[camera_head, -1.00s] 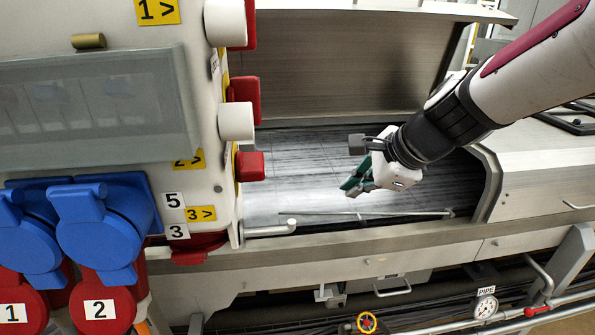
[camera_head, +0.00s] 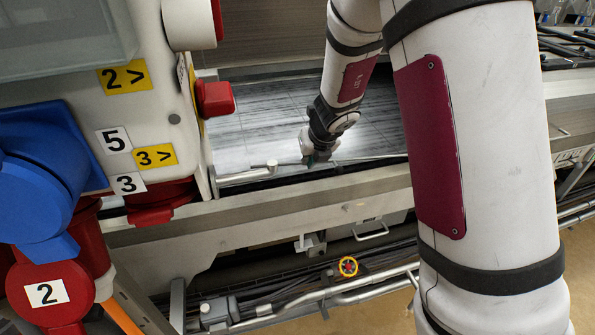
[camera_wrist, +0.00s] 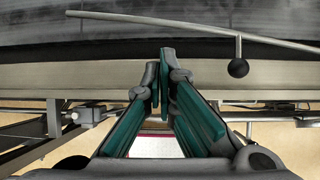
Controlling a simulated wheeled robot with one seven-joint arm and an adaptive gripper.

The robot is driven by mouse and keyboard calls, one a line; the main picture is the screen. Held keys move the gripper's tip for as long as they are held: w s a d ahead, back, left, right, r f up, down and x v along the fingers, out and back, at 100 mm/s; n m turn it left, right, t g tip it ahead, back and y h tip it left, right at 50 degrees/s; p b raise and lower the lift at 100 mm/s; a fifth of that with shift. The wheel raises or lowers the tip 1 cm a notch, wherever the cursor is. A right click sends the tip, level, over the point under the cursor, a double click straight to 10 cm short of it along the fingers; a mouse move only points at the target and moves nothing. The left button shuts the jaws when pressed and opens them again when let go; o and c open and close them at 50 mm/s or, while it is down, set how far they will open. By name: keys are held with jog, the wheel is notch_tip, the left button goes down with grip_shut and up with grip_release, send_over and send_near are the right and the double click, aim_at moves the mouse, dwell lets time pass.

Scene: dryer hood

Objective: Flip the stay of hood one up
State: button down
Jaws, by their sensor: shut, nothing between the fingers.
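The stay looks like a thin metal rod (camera_head: 378,158) lying low along the front edge of the open hood. In the wrist view a thin rod (camera_wrist: 180,22) crosses the top, with a short stem and a dark ball knob (camera_wrist: 238,68) right of the fingers. My gripper (camera_head: 310,160) is low at the hood's front edge, close to the rod. It hides part of the rod there. In the wrist view my gripper (camera_wrist: 160,75) has its green-padded fingers together at the tips, with nothing between them. The fingertips appear apart from the rod and knob.
A thick grey handle (camera_head: 240,178) lies left of my gripper. The control box with red knobs (camera_head: 214,98) and blue plug covers (camera_head: 35,170) stands at left.

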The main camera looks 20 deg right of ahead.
jog(key=b+x, duration=0.3)
jog(key=x, duration=0.7)
jog(key=shift+r, duration=0.2)
dwell(0.3)
